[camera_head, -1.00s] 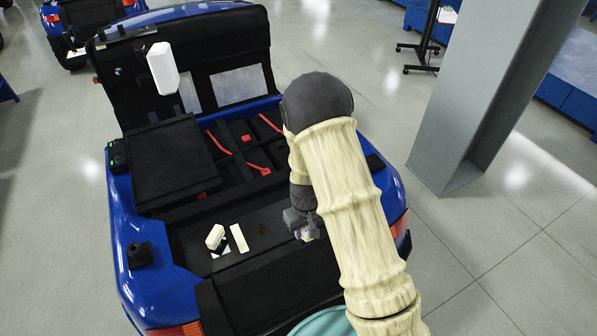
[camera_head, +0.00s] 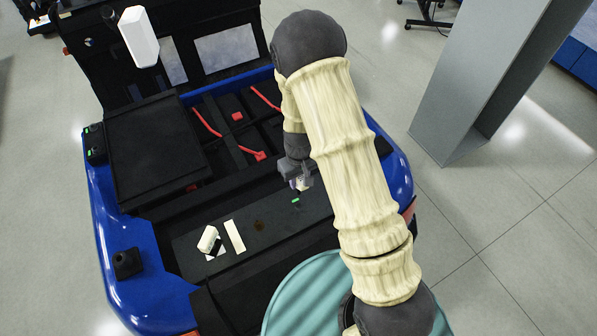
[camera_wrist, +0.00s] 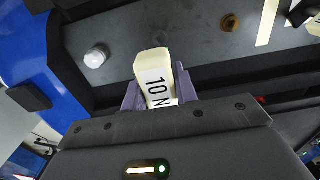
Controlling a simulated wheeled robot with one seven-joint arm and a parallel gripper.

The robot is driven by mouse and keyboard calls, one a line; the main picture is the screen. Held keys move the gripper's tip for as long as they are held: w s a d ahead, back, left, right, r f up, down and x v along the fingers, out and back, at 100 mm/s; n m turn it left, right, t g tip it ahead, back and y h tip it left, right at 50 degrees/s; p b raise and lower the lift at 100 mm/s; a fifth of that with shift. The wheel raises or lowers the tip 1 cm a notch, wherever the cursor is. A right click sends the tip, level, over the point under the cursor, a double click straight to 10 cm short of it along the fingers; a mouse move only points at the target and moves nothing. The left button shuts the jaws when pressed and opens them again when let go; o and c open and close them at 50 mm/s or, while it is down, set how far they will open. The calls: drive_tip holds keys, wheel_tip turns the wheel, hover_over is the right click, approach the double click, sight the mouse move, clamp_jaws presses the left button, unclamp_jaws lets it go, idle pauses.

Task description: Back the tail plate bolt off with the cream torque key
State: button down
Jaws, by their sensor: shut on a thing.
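My gripper (camera_head: 298,182) is over the dark deck at the rear of the blue car body, small in the head view and partly behind my arm. In the wrist view my gripper (camera_wrist: 160,95) is shut on the cream torque key (camera_wrist: 153,75), whose face reads "10 N". The key's far end is hidden from the wrist view. A pale round bolt head (camera_wrist: 97,57) shows on the dark surface left of the key, apart from it. I cannot tell if it is the tail plate bolt. A brown round spot (camera_wrist: 230,22) lies to the right; it also shows in the head view (camera_head: 259,224).
A white block (camera_head: 208,238) and a cream strip (camera_head: 235,236) lie on the deck, left of my gripper. A small green light (camera_head: 296,200) shows just below my gripper. Red cables (camera_head: 207,122) run in the open bay behind. A grey pillar (camera_head: 470,90) stands right.

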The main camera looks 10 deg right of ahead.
drive_tip(key=shift+s, duration=0.15)
drive_tip(key=shift+f+b, duration=0.4)
drive_tip(key=shift+f, duration=0.05)
drive_tip(key=shift+f+b, duration=1.8)
drive_tip(key=shift+f, duration=0.65)
drive_tip(key=shift+f+b, duration=0.8)
drive_tip(key=shift+f, duration=0.3)
drive_tip(key=n, duration=0.4)
drive_tip(key=shift+n, duration=0.3)
